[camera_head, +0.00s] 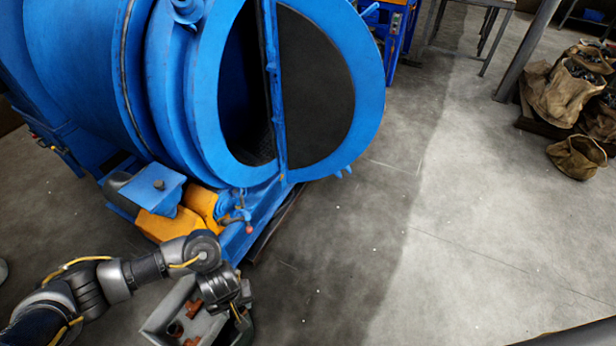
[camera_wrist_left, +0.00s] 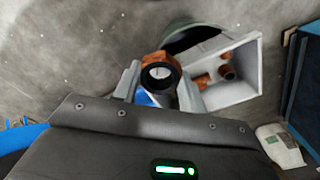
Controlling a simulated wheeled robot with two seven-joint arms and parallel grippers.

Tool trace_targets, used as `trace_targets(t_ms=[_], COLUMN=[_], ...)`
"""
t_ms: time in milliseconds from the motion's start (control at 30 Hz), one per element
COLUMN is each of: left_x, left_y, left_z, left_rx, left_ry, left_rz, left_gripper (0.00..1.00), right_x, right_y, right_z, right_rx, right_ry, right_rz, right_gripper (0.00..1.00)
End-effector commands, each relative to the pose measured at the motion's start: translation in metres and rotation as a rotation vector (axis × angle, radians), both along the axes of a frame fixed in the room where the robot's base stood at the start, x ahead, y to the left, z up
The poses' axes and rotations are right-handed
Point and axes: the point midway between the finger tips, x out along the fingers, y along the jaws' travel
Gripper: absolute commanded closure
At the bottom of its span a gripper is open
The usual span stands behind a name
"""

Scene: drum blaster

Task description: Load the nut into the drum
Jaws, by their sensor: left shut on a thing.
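The blue drum (camera_head: 90,60) stands at the upper left, with its round front open; one half of the opening is dark and hollow, the other half is covered by a dark panel (camera_head: 315,85). My left gripper (camera_head: 238,308) is low, in front of the drum and beside a grey bin. In the left wrist view the left gripper (camera_wrist_left: 160,88) is shut on a rusty nut (camera_wrist_left: 153,63), a ring with a dark hole. In the head view this nut is hidden by the gripper. My right gripper is not in view.
The grey bin (camera_head: 158,326) holds several rusty parts (camera_head: 190,340); it also shows in the left wrist view (camera_wrist_left: 252,62). A yellow motor housing (camera_head: 155,226) and a valve (camera_head: 240,215) jut out below the drum. Brown sacks (camera_head: 560,95) stand at the right. The floor between is clear.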

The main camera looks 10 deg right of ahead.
Motion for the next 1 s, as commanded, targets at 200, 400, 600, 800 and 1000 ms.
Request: trace_targets(t_ms=[200,400,600,800,1000], left_x=[-0.013,-0.024,0.0,0.038,0.054], left_y=[-0.022,0.003,0.051,0.068,0.068], left_z=[0.041,0.075,0.108,0.134,0.148], left_rx=[-0.002,0.003,0.005,0.002,0.0], left_ry=[-0.007,-0.004,-0.005,-0.004,0.001], left_rz=[-0.287,-0.545,-0.705,-0.732,-0.732], left_gripper=[0.87,0.87,0.87,0.87,0.87], right_x=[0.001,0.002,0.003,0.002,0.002], right_y=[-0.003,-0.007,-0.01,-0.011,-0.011], right_z=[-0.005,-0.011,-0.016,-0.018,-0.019], right_rx=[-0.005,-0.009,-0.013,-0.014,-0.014], right_ry=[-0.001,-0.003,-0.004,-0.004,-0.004], right_rz=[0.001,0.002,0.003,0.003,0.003], right_gripper=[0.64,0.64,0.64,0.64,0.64])
